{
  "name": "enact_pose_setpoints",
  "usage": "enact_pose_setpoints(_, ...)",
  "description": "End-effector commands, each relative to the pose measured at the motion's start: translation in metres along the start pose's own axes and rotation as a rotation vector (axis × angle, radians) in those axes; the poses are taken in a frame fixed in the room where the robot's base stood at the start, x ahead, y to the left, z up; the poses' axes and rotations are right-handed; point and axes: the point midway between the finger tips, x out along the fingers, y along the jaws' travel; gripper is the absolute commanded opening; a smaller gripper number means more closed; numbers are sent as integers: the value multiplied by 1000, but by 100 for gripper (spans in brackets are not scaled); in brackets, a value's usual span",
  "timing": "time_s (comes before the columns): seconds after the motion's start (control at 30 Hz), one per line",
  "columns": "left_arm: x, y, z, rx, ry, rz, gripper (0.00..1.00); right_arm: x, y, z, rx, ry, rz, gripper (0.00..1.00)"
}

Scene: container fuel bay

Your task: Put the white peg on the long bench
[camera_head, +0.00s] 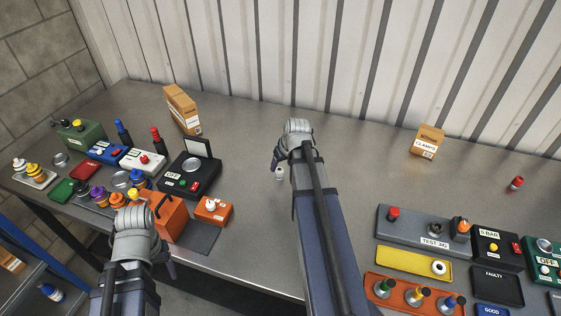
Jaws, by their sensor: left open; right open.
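The long bench (255,235) is a grey metal top running along the corrugated wall. A small pale peg-like piece (279,175), whitish, shows on the bench just below my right gripper (279,158); I cannot tell whether they touch. My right gripper is open, pointing down, and mostly hidden behind its own wrist. A white knobbed piece (20,164) stands beside a yellow one on a pale tray (38,181) at the far left. My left gripper (163,252) is open near the bench's front edge, beside an orange box (170,215), its fingers mostly hidden by the wrist.
Control boxes and coloured pegs crowd the left, including a black box (190,176). A cardboard box (182,108) and a clamps box (427,142) stand at the back. Panels, including a grey test jig (420,228), fill the right front. The middle is mostly clear.

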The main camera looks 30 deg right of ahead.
Motion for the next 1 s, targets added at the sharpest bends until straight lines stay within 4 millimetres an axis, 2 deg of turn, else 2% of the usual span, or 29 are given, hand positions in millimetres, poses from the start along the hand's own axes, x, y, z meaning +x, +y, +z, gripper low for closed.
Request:
enact_pose_setpoints(0.03, -17, -2, 1, 0, 0, 0, 68, -18, 0, -2, 0, 0, 0, 68)
enact_pose_setpoints(0.3, -53, -5, 3, 2, 0, 0, 68, -57, 0, -1, 1, 0, 0, 68)
enact_pose_setpoints(0.47, -60, -6, 4, 2, 0, 0, 68, -66, 0, 0, 1, 0, 0, 68)
enact_pose_setpoints(0.77, -59, -6, 4, 2, 0, 0, 68, -64, 0, 0, 0, 0, 0, 68)
enact_pose_setpoints(0.87, -59, -6, 4, 2, 0, 0, 68, -64, -11, 1, -12, -10, -7, 68)
enact_pose_setpoints(0.97, -59, -6, 4, 2, 0, 0, 68, -62, -42, 3, -44, -40, -25, 68)
enact_pose_setpoints(1.0, -59, -6, 4, 2, 0, 0, 68, -62, -60, 6, -64, -59, -34, 68)
